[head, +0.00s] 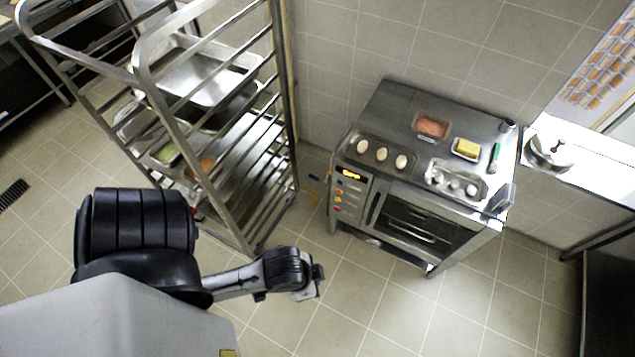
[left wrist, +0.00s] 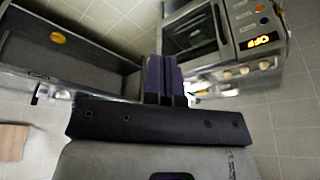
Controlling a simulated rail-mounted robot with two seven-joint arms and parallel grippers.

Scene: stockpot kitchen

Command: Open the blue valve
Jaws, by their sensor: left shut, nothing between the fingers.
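A small blue and yellow fitting (head: 314,181) shows low by the wall in the head view, between the rack and the oven. It may be the blue valve, but it is too small to make out its handle position. My left gripper (head: 317,281) is in front of it, over the floor and well apart from it. In the left wrist view the two dark fingers (left wrist: 163,76) are pressed together with nothing between them. That view shows no blue valve. My right gripper is in neither view.
A metal tray rack (head: 143,62) stands left of the fitting. The oven (head: 420,220), with eggs and food trays on top, stands to its right. A counter with a pot (head: 549,152) is at far right. Tiled floor (head: 345,310) before the oven is clear.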

